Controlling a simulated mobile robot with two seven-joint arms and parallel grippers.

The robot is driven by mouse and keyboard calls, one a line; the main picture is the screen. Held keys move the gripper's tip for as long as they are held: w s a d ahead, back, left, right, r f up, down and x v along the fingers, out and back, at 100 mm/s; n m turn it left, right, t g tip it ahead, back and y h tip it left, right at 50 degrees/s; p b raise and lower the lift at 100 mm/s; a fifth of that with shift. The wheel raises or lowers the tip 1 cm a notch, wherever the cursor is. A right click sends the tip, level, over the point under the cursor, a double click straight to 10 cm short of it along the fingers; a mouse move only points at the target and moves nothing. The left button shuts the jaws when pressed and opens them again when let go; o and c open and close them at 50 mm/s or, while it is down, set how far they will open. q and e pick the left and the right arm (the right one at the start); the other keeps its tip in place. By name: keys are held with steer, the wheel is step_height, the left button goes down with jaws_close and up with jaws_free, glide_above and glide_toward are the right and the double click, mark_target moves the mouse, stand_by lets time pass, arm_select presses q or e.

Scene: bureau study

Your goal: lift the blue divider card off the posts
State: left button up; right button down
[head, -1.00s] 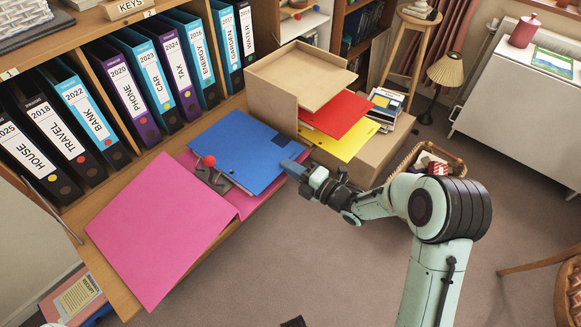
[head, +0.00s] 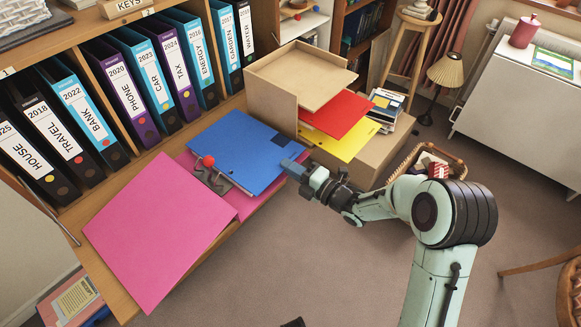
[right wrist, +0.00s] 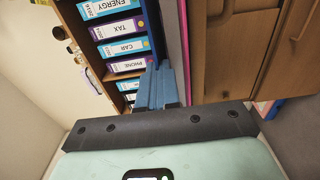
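The blue divider card (head: 232,145) lies on the open binder on the shelf ledge, with a darker blue patch near its right corner. The curved metal posts (head: 208,177) with a red ball (head: 209,161) stand at its left edge, beside the pink sheet (head: 160,230). More pink shows under the card's lower edge. My right gripper (head: 292,166) is at the card's right edge, its fingertips overlapping that edge. In the right wrist view its blue fingers (right wrist: 157,85) are close together. Whether they pinch the card is unclear.
A row of binders (head: 130,85) stands behind the card. A tan tray stack (head: 300,80) with red (head: 340,112) and yellow (head: 345,142) sheets stands close at the right. A basket (head: 430,160) is on the floor. The floor in front is clear.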

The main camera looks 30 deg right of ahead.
steer(key=shift+f+b, duration=0.2)
steer(key=shift+b, duration=0.25)
stand_by(0.7)
steer(key=shift+r, duration=0.9)
stand_by(1.2)
steer(key=shift+r, duration=0.1)
stand_by(0.4)
step_height(320, 180, up, 6)
steer(key=p, duration=0.3)
stand_by(0.7)
